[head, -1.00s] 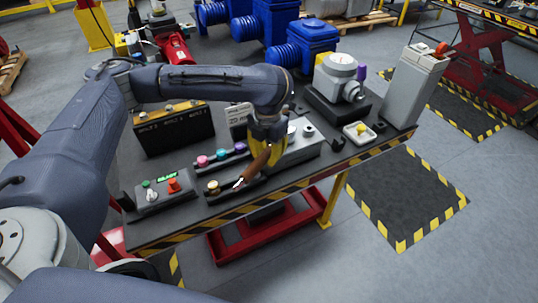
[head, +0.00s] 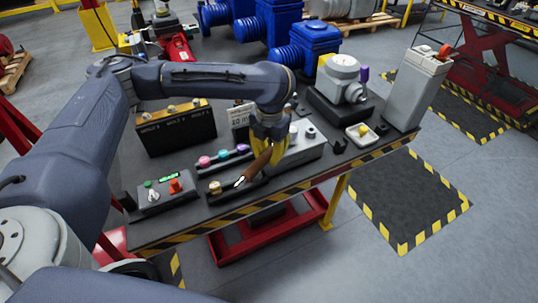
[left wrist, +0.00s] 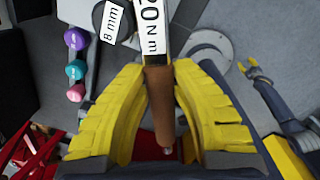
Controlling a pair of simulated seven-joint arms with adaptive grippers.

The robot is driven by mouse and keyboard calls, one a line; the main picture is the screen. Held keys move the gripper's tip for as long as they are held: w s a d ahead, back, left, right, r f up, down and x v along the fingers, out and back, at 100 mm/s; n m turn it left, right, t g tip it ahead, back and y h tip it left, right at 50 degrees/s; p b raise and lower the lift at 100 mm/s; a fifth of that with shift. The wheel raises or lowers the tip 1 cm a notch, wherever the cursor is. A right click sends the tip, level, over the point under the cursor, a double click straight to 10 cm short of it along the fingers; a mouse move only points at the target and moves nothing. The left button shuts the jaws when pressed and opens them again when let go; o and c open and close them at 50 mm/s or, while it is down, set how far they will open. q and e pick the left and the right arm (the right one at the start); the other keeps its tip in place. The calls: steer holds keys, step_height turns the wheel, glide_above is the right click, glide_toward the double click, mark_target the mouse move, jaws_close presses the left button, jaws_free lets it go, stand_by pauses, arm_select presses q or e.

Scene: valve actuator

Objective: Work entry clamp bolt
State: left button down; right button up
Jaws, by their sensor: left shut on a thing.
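My left gripper (head: 266,150) has yellow fingers and is shut on the brown handle of a tool (head: 257,166), over the bench's front half. In the left wrist view the brown handle (left wrist: 158,100) lies between both fingers, and a label reading 20 N m (left wrist: 153,28) sits beyond it. The grey valve actuator (head: 341,70) stands at the back right on a dark base, apart from the gripper. I cannot make out the clamp bolt. A dark arm with a yellow gripper (left wrist: 254,70), seemingly my right one, is small in the left wrist view; its opening is unclear.
A control box (head: 167,193) with a red button sits at the front left. Pink, teal and purple tool handles (head: 222,155) lie on a dark rack left of the gripper. An 8 mm label (left wrist: 113,22) shows in the left wrist view. A tall grey box (head: 416,88) stands at right.

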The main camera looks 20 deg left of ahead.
arm_select(q)
steer(key=shift+s+r, duration=0.1)
steer(key=shift+r, duration=2.15)
